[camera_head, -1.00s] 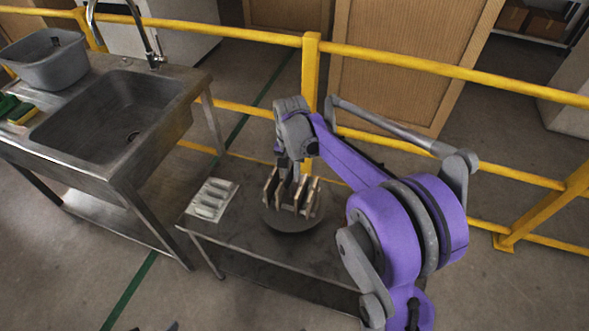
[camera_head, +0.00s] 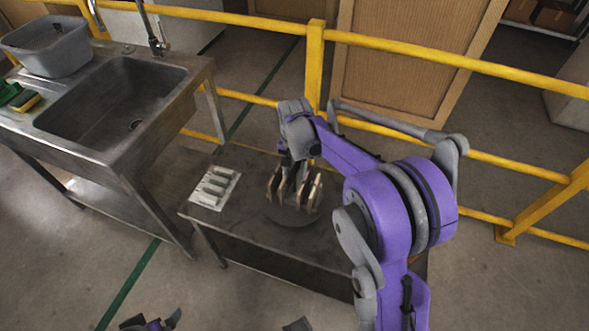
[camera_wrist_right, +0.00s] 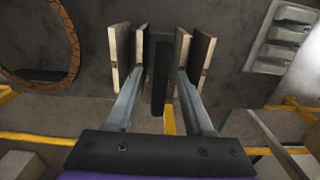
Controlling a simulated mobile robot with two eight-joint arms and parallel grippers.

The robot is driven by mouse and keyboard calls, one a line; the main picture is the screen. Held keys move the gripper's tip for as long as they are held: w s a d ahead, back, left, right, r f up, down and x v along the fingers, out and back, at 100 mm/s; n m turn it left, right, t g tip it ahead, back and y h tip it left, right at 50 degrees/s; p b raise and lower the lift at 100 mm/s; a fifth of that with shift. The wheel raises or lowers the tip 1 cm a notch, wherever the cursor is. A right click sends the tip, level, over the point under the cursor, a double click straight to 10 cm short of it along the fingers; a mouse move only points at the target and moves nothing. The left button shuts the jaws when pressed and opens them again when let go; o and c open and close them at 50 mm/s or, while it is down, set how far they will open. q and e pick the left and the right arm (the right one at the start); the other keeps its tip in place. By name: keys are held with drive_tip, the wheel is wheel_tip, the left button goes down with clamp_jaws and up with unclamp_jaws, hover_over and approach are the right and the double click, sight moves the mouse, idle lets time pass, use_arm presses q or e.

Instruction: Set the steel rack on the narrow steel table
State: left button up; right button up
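The narrow steel table (camera_head: 238,214) is low and dark, in the middle of the head view. Upright plates with pale edges (camera_head: 308,194), apparently the steel rack and its load, are at my right gripper (camera_head: 294,172) over the table. A dark round patch shows below them; I cannot tell whether it is a disc or shadow. In the right wrist view, plates (camera_wrist_right: 204,58) flank both spread fingers, with a dark bar (camera_wrist_right: 160,80) between. The fingertips' contact is hidden. Grey and purple parts, probably my left gripper (camera_head: 150,322), show at the bottom edge, cut off.
A pale moulded tray (camera_head: 215,187) lies on the table's left end. A steel sink (camera_head: 110,105) with a grey tub (camera_head: 45,50) stands left. A yellow railing (camera_head: 315,65) runs behind. In the right wrist view, a round rusty-rimmed thing (camera_wrist_right: 72,42) shows left.

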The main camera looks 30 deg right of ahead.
drive_tip(key=shift+r, duration=0.1)
wheel_tip(320, 180, up, 11)
drive_tip(key=p, duration=0.1)
drive_tip(key=s+a+f+n+t, duration=0.2)
drive_tip(key=s+a+n, duration=0.3)
drive_tip(key=s, duration=0.6)
drive_tip(key=s+a+f+n+t, duration=0.3)
drive_tip(key=s+a+n, duration=0.2)
drive_tip(key=s, duration=0.6)
drive_tip(key=shift+s+a+f, duration=0.25)
drive_tip(key=shift+s+f, duration=0.1)
drive_tip(key=shift+s, duration=0.05)
drive_tip(key=r+p, duration=0.2)
drive_tip(key=w+r+p, duration=0.1)
drive_tip(key=r+p, duration=0.1)
drive_tip(key=r, duration=0.1)
drive_tip(key=shift+p, duration=0.35)
